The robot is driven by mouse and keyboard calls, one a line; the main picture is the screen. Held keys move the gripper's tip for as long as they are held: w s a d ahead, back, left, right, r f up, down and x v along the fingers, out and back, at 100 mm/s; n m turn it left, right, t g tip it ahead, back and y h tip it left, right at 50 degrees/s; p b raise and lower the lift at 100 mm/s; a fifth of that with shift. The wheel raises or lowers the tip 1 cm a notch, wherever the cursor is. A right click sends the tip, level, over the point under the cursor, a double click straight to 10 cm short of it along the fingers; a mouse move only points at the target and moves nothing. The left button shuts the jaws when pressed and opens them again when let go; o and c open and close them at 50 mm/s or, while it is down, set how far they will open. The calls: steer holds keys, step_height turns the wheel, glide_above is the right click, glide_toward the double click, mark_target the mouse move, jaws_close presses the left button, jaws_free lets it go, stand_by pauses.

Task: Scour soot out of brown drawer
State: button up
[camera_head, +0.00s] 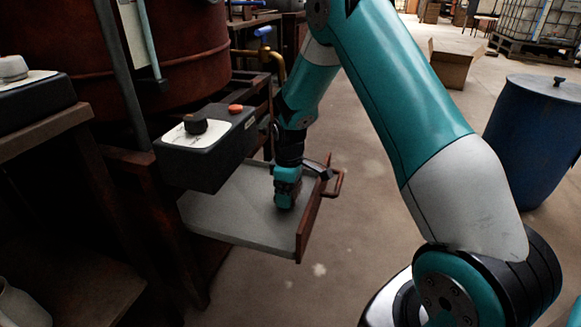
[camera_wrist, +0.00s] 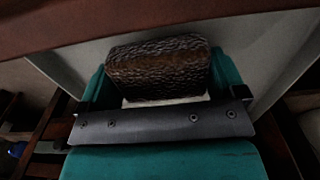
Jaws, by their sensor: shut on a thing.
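The brown drawer (camera_head: 309,222) is pulled open, with a reddish-brown front, a bar handle and a pale grey floor. It also shows in the wrist view, where its brown edge (camera_wrist: 60,28) crosses the top. My gripper (camera_head: 287,193) points down inside the drawer, near the front panel. In the wrist view my gripper (camera_wrist: 160,78) is shut on a dark brown, rough-textured scouring pad (camera_wrist: 158,62) with a pale strip along its lower edge. I cannot tell whether the pad touches the drawer floor. No distinct soot shows on the visible floor.
A black control box (camera_head: 208,150) with a knob and an orange button overhangs the drawer's left side. A large rusty vat (camera_head: 190,60) stands behind it. A blue barrel (camera_head: 540,135) and a cardboard box (camera_head: 452,65) stand at the right. The floor before the drawer is clear.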

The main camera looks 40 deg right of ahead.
steer(key=shift+d+r+p, duration=0.2)
steer(key=shift+r+p, duration=0.5)
steer(key=shift+r, duration=0.2)
step_height(320, 180, up, 4)
steer(key=p, duration=0.3)
steer(key=shift+f+p, duration=0.2)
steer(key=shift+p, duration=0.15)
